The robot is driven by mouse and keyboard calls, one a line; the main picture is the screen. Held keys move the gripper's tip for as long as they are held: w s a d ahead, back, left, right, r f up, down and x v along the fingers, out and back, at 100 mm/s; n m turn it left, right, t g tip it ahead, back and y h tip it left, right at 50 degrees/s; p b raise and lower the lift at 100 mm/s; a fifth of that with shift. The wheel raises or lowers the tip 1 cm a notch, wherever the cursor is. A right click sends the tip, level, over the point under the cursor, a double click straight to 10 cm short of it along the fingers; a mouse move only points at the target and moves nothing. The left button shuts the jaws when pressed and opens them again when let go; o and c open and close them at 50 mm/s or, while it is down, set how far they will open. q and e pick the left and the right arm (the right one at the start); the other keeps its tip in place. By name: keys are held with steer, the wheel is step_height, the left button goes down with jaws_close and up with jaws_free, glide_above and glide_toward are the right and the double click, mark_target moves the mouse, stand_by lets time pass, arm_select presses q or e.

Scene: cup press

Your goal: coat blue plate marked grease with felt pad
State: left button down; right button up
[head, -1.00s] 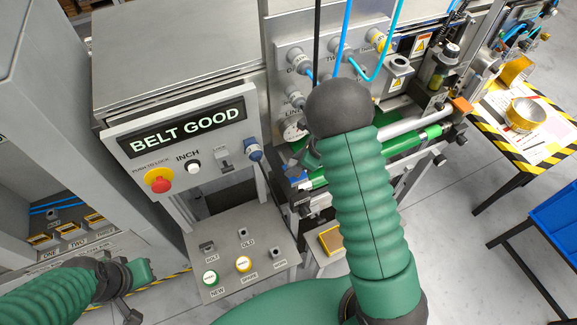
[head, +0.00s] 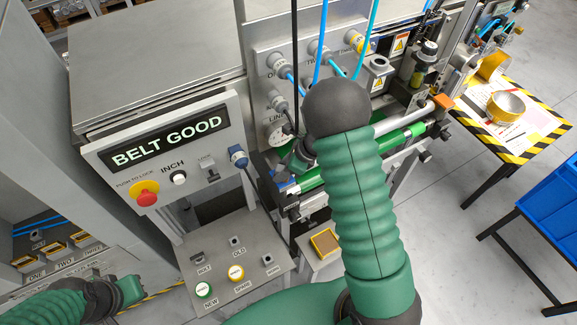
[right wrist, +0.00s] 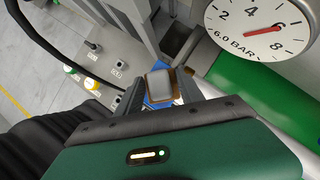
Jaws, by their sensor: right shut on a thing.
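My right gripper (head: 300,158) is mostly hidden behind its own arm in the head view, at the left end of the green roller. In the right wrist view its fingers (right wrist: 168,100) are shut on a small grey block with a brown edge, which looks like the felt pad (right wrist: 161,84). Blue shows just beside and under the pad (right wrist: 158,101); it may be the blue plate, but its marking cannot be read. Whether pad and blue surface touch is unclear. My left gripper (head: 130,292) is at the lower left, its jaws unclear.
A "BELT GOOD" control panel (head: 165,150) stands left of the right arm, above a button shelf (head: 232,262). A pressure gauge (right wrist: 258,27) is close beside the right gripper. A yellow-rimmed tray (head: 325,242) sits below. A striped table (head: 520,145) and blue bin (head: 555,210) stand right.

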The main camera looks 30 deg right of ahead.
steer(key=shift+w+a+r, duration=0.1)
steer(key=shift+w+a, duration=0.05)
steer(key=shift+a, duration=1.6)
steer(key=shift+d, duration=1.7)
steer(key=shift+s+d, duration=0.2)
steer(key=shift+d, duration=1.4)
steer(key=shift+f, duration=0.25)
steer(key=shift+s+a+r, duration=0.1)
steer(key=shift+a, duration=0.15)
steer(key=shift+w+a, duration=0.2)
steer(key=shift+a, duration=1.45)
steer(key=shift+a+r, duration=0.15)
steer(key=shift+a, duration=1.25)
steer(key=shift+w+r, duration=0.1)
step_height(320, 180, up, 6)
steer(key=p, duration=0.5)
